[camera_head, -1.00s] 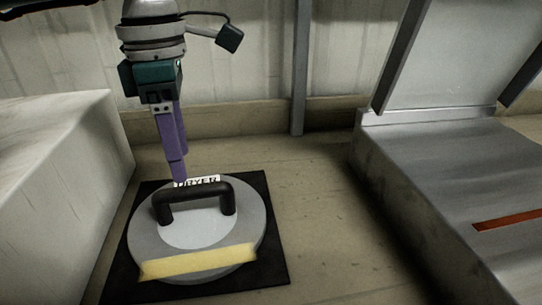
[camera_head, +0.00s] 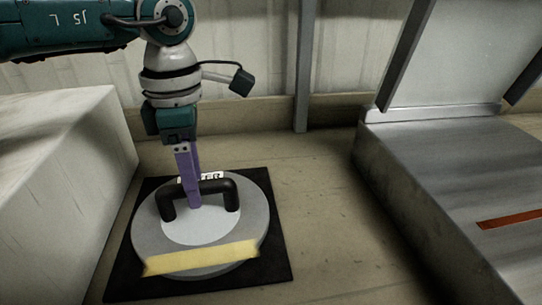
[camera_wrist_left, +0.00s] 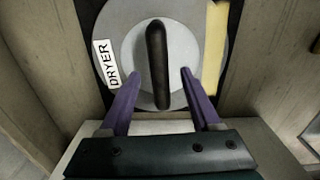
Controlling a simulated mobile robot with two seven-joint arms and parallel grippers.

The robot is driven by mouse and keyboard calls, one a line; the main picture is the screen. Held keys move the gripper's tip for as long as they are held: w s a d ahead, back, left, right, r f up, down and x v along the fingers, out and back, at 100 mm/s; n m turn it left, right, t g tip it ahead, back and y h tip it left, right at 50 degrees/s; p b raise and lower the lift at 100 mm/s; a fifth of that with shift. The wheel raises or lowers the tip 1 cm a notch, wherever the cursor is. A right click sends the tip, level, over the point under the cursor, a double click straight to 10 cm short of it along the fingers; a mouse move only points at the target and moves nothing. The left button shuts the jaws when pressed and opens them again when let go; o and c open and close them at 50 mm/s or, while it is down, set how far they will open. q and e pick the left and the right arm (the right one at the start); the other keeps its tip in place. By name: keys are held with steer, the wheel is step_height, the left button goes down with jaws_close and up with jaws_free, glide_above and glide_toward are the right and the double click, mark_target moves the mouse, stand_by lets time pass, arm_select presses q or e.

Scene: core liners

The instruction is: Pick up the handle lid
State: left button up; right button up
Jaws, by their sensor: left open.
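The handle lid (camera_head: 147,232) is a round grey disc with a lighter centre, a black handle, a yellow strip and a "DRYER" label. It lies on a black square mat (camera_head: 281,262). My left gripper (camera_head: 194,206) points down with purple fingers at the handle (camera_head: 228,186). In the left wrist view the left gripper (camera_wrist_left: 159,78) is open, its fingers apart on either side of the handle (camera_wrist_left: 157,62), with gaps visible. The fingers hide part of the label in the head view. My right gripper is not in view.
A pale block (camera_head: 62,185) stands left of the mat. A grey metal platform (camera_head: 450,190) with an orange strip stands at the right. A corrugated wall and a thin post (camera_head: 302,70) are behind. Bare floor (camera_head: 320,190) lies between mat and platform.

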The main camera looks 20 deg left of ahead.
arm_select(q)
steer(key=shift+f, duration=0.1)
stand_by(0.3)
jaws_close()
stand_by(0.4)
stand_by(0.9)
